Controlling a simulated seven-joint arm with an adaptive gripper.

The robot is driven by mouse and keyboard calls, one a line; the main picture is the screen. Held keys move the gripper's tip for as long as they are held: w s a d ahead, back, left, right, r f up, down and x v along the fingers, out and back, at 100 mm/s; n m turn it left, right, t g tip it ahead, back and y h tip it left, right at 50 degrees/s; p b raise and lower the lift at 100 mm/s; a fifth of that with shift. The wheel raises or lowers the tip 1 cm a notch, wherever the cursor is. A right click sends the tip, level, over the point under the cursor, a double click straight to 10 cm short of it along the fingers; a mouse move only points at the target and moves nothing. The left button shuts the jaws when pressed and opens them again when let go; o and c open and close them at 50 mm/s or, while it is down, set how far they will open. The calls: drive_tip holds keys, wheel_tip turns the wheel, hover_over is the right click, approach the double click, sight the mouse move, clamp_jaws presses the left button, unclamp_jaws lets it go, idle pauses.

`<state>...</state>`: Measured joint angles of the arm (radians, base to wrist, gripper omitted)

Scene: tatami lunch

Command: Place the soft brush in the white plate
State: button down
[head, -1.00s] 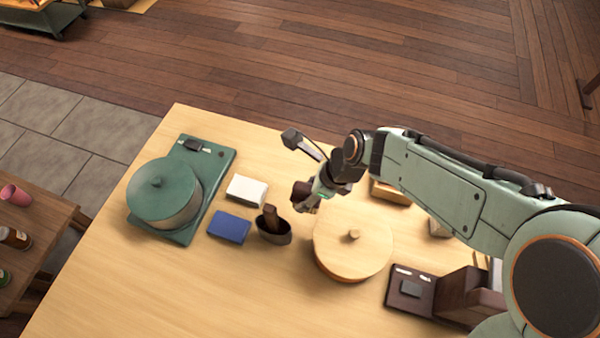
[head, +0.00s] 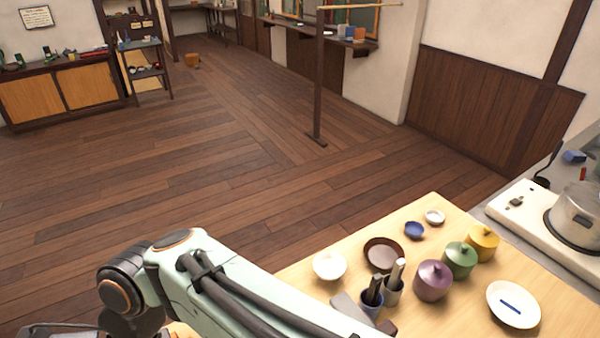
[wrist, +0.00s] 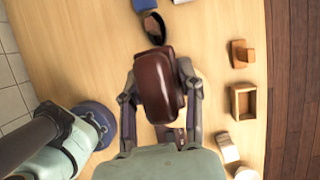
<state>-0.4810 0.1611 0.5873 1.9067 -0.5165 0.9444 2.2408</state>
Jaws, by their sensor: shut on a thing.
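In the wrist view my gripper (wrist: 160,95) is shut on a dark reddish-brown, rounded thing (wrist: 160,75), held above the pale wooden table. It may be the soft brush, but I see no bristles. The head view does not show my gripper, only my arm at the lower left. A white plate (head: 500,318) with a short blue bar on it sits on the table at the lower right of the head view. A deeper white dish (head: 329,266) stands farther left. My gripper's distance from the plate cannot be told.
Purple (head: 433,280), green (head: 459,260) and yellow (head: 483,242) lidded pots stand beside the plate. Left of them are utensil cups (head: 388,296) and a brown bowl (head: 384,254). In the wrist view, a dark oval holder (wrist: 155,28) and an open wooden box (wrist: 243,102) lie below.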

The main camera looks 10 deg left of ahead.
drive_tip(key=w+d+m+t, duration=0.3)
drive_tip(key=w+d+m, duration=0.5)
drive_tip(key=w+d, duration=0.45)
drive_tip(key=w+d+m+t, duration=0.2)
drive_tip(key=w+d+m, duration=0.65)
drive_tip(key=w, duration=0.75)
drive_tip(key=d+m+t+h, duration=0.3)
drive_tip(key=d+m, duration=0.8)
drive_tip(key=d, duration=2.3)
approach(502, 305)
drive_tip(key=shift+w+a+f, duration=0.1)
drive_tip(key=shift+w+f, duration=0.25)
drive_tip(key=shift+w, duration=0.45)
drive_tip(key=shift+f, duration=1.6)
